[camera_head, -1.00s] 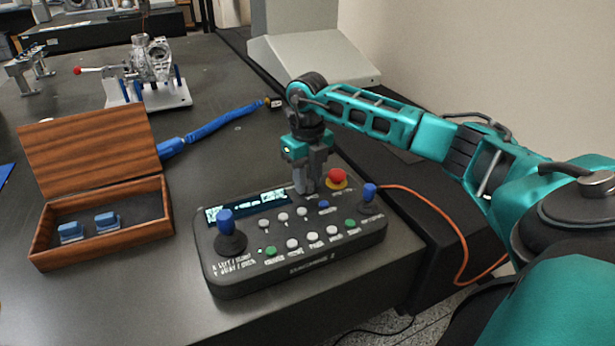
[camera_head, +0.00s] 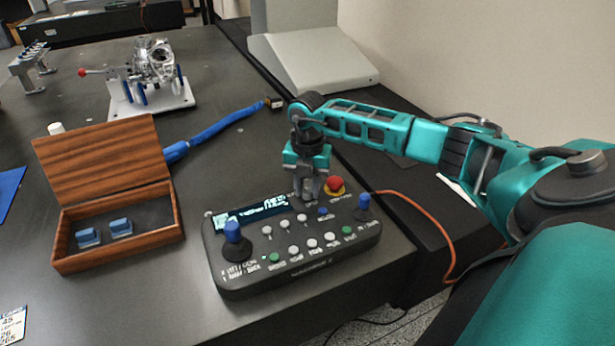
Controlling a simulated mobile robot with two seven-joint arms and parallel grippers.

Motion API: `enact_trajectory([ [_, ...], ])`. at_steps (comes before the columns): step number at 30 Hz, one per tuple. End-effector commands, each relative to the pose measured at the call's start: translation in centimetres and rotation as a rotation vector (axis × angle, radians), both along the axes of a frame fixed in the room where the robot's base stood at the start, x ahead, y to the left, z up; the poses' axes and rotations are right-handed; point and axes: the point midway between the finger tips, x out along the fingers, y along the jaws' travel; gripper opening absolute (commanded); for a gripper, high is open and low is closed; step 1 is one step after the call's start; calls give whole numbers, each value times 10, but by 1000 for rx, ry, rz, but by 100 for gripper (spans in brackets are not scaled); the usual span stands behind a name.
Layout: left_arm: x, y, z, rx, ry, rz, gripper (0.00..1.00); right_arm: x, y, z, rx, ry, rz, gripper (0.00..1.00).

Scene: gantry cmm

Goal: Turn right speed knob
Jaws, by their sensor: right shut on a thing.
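The dark control box (camera_head: 222,275) stands near the table's right front edge. It has a lit display (camera_head: 252,214), a blue-topped joystick (camera_head: 232,240) at left, a smaller blue-topped joystick (camera_head: 363,207) at right and a red stop button (camera_head: 335,185) on yellow. My right gripper (camera_head: 308,196) points down at the box's upper side, between the display and the stop button. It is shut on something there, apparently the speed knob. The fingers hide that knob, so I cannot see its shape or how far it is turned. My left gripper is out of view.
An open wooden box (camera_head: 120,252) with blue pieces stands left of the control box. A blue cable (camera_head: 225,125) runs behind. A metal part on a white plate (camera_head: 165,105) stands farther back. An orange cable (camera_head: 440,222) hangs at right, by the table edge.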

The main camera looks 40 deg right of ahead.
Motion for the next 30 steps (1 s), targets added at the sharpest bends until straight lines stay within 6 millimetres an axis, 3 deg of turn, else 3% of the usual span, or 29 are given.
enact_trajectory([
  [16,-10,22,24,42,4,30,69,0,-1,5,-2,-1,-517,0],
  [30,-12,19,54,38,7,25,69,0,-1,3,-3,-2,-840,0],
])
